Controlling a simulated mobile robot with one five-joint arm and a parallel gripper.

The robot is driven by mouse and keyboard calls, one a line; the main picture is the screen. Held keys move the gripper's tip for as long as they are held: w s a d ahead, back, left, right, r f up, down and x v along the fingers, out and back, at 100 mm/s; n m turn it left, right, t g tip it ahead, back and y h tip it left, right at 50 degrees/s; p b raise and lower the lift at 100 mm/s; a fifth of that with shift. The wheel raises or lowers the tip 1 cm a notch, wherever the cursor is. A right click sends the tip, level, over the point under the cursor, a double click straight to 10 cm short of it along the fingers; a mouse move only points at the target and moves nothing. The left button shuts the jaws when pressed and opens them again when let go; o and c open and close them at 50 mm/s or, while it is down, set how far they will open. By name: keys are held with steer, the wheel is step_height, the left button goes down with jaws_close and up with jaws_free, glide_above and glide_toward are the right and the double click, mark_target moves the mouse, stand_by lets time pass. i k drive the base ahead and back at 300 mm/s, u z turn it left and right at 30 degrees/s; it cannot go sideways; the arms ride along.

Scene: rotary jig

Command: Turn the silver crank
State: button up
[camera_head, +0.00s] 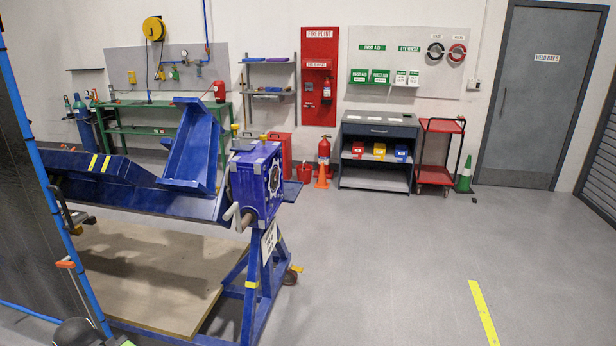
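The silver crank (231,211) is on the lower front left of the blue gearbox (256,180), at the near end of the blue rotary jig. It is small at this distance. A brownish shaft or grip (243,222) shows beside it. The gearbox sits on a blue A-shaped stand (260,285) with a hanging label. A blue beam with a raised channel piece (192,145) runs left from the gearbox.
A blue-framed dark screen (40,165) stands at the left edge. A wooden board (150,275) lies under the jig. A caster (291,275) juts from the stand's right. Open grey floor (390,260) lies to the right. A cabinet (378,150) and red cart (437,152) stand behind.

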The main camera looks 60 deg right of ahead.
mark_target(241, 225)
steer(key=z, duration=1.7)
steer(key=k, duration=0.85)
steer(key=u, duration=0.05)
steer(key=i, duration=0.8)
steer(key=z, duration=0.05)
